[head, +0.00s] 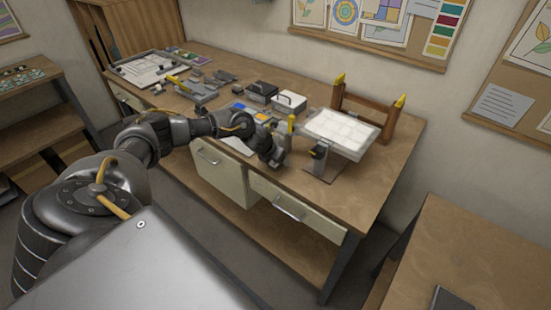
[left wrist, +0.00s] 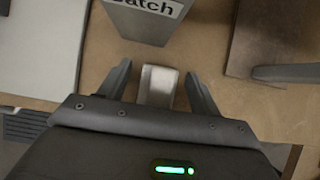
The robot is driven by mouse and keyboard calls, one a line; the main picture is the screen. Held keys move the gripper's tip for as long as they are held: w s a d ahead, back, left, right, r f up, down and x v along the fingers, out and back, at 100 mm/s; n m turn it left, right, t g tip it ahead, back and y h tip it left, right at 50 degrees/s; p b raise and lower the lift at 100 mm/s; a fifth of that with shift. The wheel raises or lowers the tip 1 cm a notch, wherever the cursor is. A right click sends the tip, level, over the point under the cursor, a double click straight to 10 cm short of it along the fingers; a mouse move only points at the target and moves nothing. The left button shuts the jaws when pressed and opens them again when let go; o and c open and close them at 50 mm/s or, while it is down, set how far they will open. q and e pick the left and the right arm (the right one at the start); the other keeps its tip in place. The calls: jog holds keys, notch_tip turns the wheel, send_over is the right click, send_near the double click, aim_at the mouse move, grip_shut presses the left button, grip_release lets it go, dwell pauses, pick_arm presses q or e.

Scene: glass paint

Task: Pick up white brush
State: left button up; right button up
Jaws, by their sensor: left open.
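My left gripper (head: 277,157) is at the front edge of the workbench. In the left wrist view my left gripper (left wrist: 158,70) is open, with one finger on each side of a short pale, whitish block-like piece (left wrist: 158,86). This looks like the white brush, but only part of it shows and I cannot tell for sure. A gap shows between it and each finger. In the head view I cannot make it out; the gripper and arm cover that spot. My right gripper is in neither view.
A grey box (left wrist: 145,25) with a label ending in "atch" stands just beyond the fingertips. A tilted white panel (head: 342,130) on a stand is right of the gripper. Black and white boxes (head: 290,101) stand behind. The bench's right front corner (head: 360,195) is bare.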

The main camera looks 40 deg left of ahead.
pick_arm(q)
jog(key=c, duration=1.2)
jog(key=shift+o, duration=0.2)
jog(key=shift+r, duration=0.1)
jog(key=shift+w+r+b, duration=0.1)
jog(key=shift+r+b, duration=0.35)
jog(key=shift+b, duration=0.05)
jog(key=s+a+r+b, duration=0.2)
jog(key=s+r+b, duration=0.3)
jog(key=s+r, duration=0.7)
jog(key=shift+s+a, duration=0.25)
jog(key=shift+s, duration=0.8)
